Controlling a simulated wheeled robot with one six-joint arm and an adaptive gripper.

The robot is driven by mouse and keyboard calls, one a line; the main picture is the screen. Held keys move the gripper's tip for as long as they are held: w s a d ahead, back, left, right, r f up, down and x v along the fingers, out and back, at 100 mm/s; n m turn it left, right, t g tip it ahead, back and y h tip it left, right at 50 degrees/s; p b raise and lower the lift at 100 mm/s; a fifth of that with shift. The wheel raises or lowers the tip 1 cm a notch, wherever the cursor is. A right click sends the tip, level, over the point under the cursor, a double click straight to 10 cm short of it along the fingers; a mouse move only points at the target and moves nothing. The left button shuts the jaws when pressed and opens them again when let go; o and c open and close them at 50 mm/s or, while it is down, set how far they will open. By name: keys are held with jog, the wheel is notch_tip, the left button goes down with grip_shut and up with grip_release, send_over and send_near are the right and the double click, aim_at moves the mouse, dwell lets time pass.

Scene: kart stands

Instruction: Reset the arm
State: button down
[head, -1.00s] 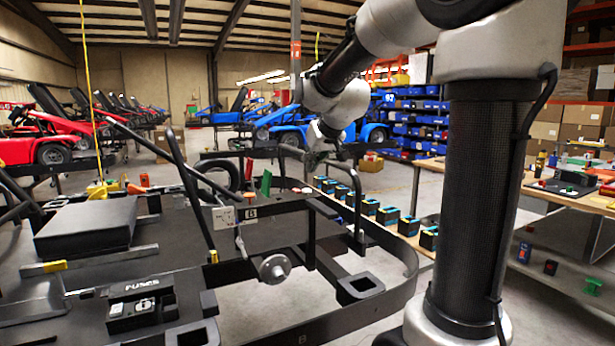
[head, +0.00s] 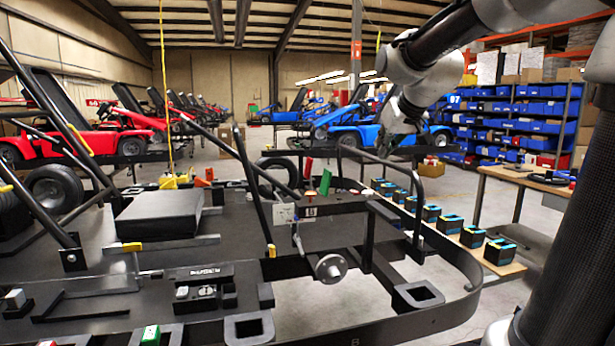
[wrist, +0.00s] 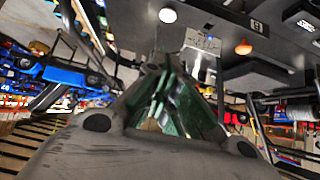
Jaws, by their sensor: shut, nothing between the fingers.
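My arm (head: 437,65) reaches in from the upper right of the head view. It is raised, and my gripper (head: 385,150) hangs at its end, pointing down. The gripper shows in front of the blue kart and beyond the near kart frame, as seen from the head. The wrist view shows the fingers of my gripper (wrist: 165,70) converging to a shut tip with nothing held. The fingertips are small and dark in the head view.
The black kart frame (head: 440,318) fills the foreground, with a black seat pad (head: 160,213) and a fuse box (head: 205,287). Several black-and-blue boxes (head: 473,237) line a wooden bench to the right. Blue bins (head: 545,110) stand behind. Bare floor shows between bench and shelves.

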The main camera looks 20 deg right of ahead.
jog(key=s+f+g, duration=0.1)
jog(key=s+f, duration=0.2)
jog(key=s+f+g, duration=0.1)
jog(key=s+f, duration=0.2)
jog(key=shift+a+f+m+g, duration=0.15)
jog(key=shift+f+m+g, duration=0.05)
jog(key=shift+m+g, duration=0.1)
jog(key=s+a+f+g, duration=0.1)
jog(key=s+f, duration=0.3)
jog(key=s, duration=0.6)
jog(key=s+a+f+g, duration=0.1)
jog(key=s+f, duration=0.2)
jog(key=s, duration=0.8)
jog(key=shift+f, duration=0.35)
jog(key=shift+s, duration=0.1)
